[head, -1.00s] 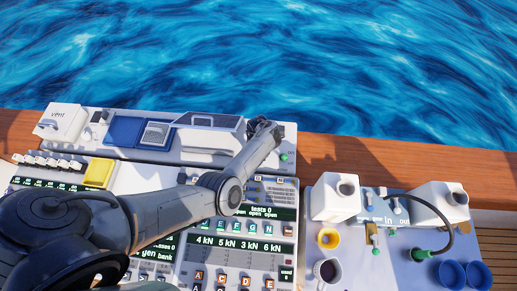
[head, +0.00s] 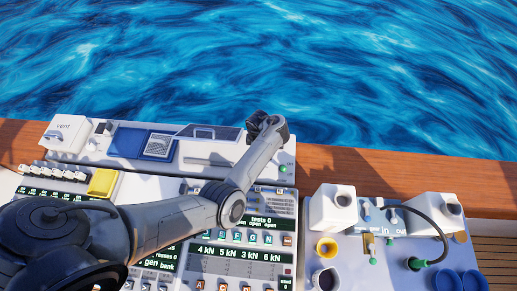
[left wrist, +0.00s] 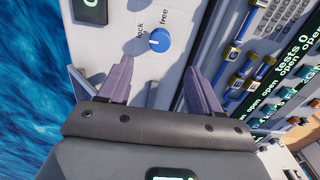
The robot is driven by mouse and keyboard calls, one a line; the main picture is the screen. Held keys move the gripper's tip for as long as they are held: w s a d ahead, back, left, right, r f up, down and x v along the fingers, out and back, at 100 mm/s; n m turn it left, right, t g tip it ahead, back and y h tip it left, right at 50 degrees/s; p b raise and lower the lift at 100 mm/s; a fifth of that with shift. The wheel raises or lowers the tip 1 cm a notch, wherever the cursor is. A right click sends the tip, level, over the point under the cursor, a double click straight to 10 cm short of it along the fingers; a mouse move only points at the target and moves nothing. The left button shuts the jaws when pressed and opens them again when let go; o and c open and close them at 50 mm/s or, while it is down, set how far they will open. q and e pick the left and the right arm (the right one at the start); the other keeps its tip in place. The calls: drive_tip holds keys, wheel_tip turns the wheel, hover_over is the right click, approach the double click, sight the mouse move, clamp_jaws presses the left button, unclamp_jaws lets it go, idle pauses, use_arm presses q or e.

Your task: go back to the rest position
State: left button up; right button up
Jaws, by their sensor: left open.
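My left arm comes in from the left across the console, its forearm reaching up and to the right. My left gripper (head: 268,124) is at the console's far right end, near the wooden rail; its fingers are too small to make out there. In the left wrist view the two fingers of my left gripper (left wrist: 157,72) stand apart with nothing between them. Beyond them is a white panel with a blue knob (left wrist: 160,40) between the words lock and free. My right gripper is in neither view.
The white console carries a vent box (head: 66,133), a yellow block (head: 102,182) and a lettered panel (head: 240,254). A wooden rail (head: 385,178) borders the water.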

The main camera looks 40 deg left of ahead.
use_arm(q)
drive_tip(key=shift+a, duration=0.1)
idle(0.3)
drive_tip(key=s+a+r+m+t+y+p, duration=0.25)
drive_tip(key=s+a+r+m, duration=0.35)
drive_tip(key=m, duration=0.6)
drive_tip(key=s+d+r+m+h, duration=0.1)
drive_tip(key=s+d+r+m, duration=0.4)
drive_tip(key=s+d+m, duration=0.2)
drive_tip(key=s+d+r+m+t+h, duration=0.1)
drive_tip(key=s+d+r+m, duration=0.4)
drive_tip(key=s+d+m, duration=0.3)
drive_tip(key=s+d, duration=0.1)
drive_tip(key=s, duration=0.2)
drive_tip(key=shift+d+r+h, duration=0.35)
drive_tip(key=shift+d, duration=0.05)
drive_tip(key=shift+c, duration=0.5)
